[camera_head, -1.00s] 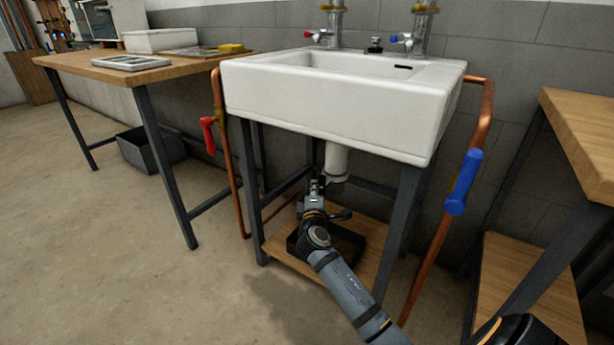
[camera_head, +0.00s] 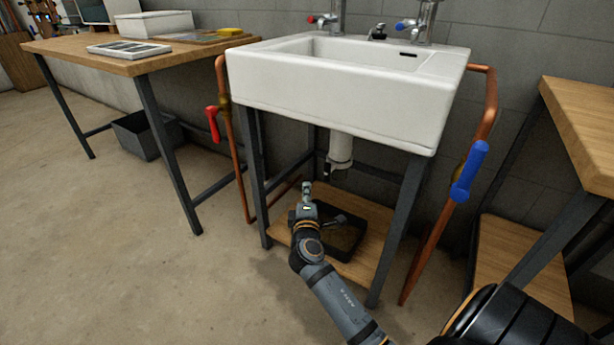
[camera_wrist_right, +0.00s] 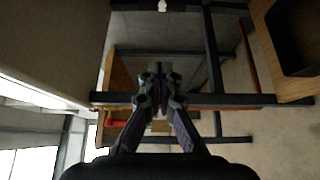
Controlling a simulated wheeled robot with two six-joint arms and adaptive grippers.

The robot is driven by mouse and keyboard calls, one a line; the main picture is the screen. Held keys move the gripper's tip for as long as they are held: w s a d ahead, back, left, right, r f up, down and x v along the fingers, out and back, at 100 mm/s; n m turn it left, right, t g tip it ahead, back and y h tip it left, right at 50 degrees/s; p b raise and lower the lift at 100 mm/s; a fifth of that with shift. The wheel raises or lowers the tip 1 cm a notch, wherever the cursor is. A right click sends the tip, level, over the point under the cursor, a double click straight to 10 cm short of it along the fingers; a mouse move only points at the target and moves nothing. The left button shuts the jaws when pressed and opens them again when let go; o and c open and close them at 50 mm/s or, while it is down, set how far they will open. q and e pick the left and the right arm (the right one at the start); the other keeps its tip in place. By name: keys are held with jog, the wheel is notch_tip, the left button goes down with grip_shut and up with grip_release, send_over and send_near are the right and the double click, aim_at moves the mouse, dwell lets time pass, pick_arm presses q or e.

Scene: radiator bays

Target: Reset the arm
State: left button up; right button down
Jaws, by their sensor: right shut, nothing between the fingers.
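My right arm reaches in from the bottom of the head view. Its gripper (camera_head: 306,188) is in front of the sink stand, below the basin and a little left of the white drain pipe (camera_head: 340,152). In the right wrist view the gripper (camera_wrist_right: 158,72) has its fingers together with nothing between them. It appears apart from the pipe. My left gripper does not show in either view.
The white sink (camera_head: 340,95) stands on a dark frame with a low wooden shelf (camera_head: 375,225) holding a black tray (camera_head: 345,240). Copper pipes carry a red valve handle (camera_head: 212,123) and a blue one (camera_head: 468,172). A workbench (camera_head: 135,65) stands left; the floor (camera_head: 110,250) before it is clear.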

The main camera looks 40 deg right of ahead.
jog(key=shift+s+a, duration=0.3)
jog(key=shift+s, duration=0.15)
